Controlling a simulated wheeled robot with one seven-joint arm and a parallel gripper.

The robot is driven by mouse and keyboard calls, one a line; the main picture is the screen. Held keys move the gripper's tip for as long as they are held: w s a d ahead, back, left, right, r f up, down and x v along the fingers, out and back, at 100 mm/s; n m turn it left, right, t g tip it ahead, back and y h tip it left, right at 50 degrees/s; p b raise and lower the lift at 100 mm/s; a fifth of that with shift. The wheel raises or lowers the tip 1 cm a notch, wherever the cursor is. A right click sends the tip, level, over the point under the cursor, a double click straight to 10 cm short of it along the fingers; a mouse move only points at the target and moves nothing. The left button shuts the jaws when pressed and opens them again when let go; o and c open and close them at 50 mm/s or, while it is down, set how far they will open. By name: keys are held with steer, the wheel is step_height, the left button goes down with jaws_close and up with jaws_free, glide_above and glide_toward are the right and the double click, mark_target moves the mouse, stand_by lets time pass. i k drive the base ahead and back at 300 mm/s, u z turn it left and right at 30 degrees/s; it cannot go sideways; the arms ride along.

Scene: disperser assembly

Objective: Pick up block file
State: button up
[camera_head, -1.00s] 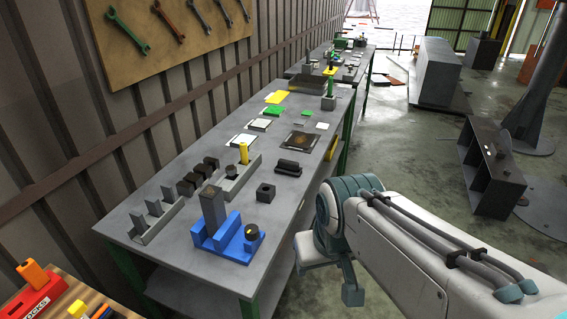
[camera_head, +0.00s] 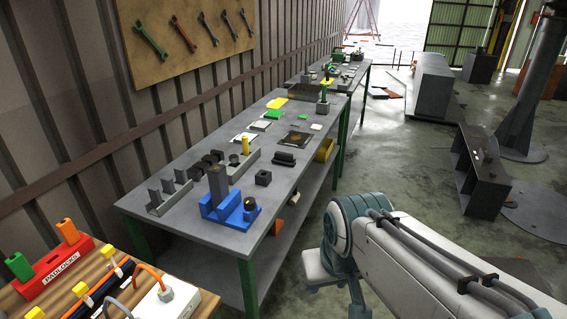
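I cannot tell for sure which thing is the block file. On the grey workbench (camera_head: 180,236), a grey rectangular block (camera_head: 217,184) stands upright in a blue fixture (camera_head: 228,214). A small dark cube with a hole (camera_head: 263,178) sits to its right. My arm shows at the lower right, to the right of the bench and apart from these things. I cannot make out my gripper's fingers in this view.
A grey slotted rack (camera_head: 168,196) and a yellow-topped part (camera_head: 246,146) are on the workbench. Dark metal shelving (camera_head: 481,172) stands on the right. Floor between is clear.

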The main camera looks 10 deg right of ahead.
mark_target(287, 158)
steer(key=z, duration=0.65)
steer(key=i, duration=0.9)
steer(key=z, duration=0.6)
steer(key=i, duration=1.3)
steer(key=u, duration=1.1)
steer(key=i, duration=0.6)
steer(key=u, duration=0.4)
